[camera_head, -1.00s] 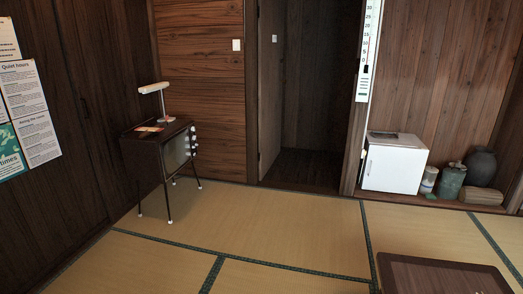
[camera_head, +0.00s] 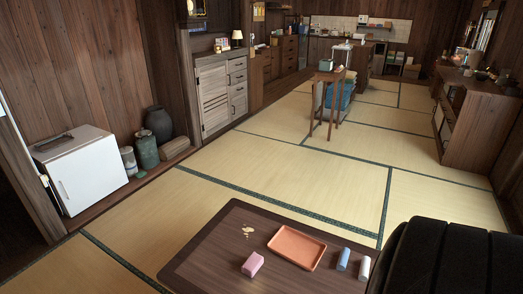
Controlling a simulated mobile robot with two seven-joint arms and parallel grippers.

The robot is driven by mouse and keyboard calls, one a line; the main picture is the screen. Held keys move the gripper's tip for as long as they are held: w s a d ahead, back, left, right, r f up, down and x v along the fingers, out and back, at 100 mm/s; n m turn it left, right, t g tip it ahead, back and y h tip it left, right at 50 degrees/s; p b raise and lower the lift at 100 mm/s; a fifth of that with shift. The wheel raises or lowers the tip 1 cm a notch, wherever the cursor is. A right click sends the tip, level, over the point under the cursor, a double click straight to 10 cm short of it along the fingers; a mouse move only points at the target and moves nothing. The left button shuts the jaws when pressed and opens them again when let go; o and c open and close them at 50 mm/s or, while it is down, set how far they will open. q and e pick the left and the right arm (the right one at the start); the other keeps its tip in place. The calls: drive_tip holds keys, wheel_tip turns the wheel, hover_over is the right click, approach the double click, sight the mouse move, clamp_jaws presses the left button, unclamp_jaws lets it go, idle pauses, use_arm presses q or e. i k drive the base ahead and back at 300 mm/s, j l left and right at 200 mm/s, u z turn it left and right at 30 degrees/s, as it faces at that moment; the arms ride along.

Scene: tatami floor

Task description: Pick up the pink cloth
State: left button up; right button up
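A small pink block-shaped item (camera_head: 253,264), which looks like the folded pink cloth, lies on the dark low table (camera_head: 200,262) near the bottom of the head view. An orange-pink rectangular tray (camera_head: 297,246) lies to its right and a little farther back. The pink item is apart from the tray. Neither of my grippers is in view.
A blue roll (camera_head: 343,259) and a white roll (camera_head: 364,268) are right of the tray. A black rounded shape fills the lower right corner. A white fridge (camera_head: 82,170) stands left. A wooden stand (camera_head: 327,100) stands beyond open tatami (camera_head: 290,170).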

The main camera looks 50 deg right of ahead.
sight(251, 267)
drive_tip(key=i+z, duration=0.15)
drive_tip(key=z, duration=0.3)
drive_tip(key=i+z, duration=0.2)
drive_tip(key=z, duration=0.2)
drive_tip(key=i+j+z, duration=0.15)
drive_tip(key=z, duration=0.3)
drive_tip(key=i+j+z, duration=0.15)
drive_tip(key=z, duration=0.3)
drive_tip(key=i+j+z, duration=0.1)
drive_tip(key=z, duration=0.35)
drive_tip(key=i+j+z, duration=0.2)
drive_tip(key=z, duration=0.25)
drive_tip(key=i+j+z, duration=0.2)
drive_tip(key=z, duration=0.25)
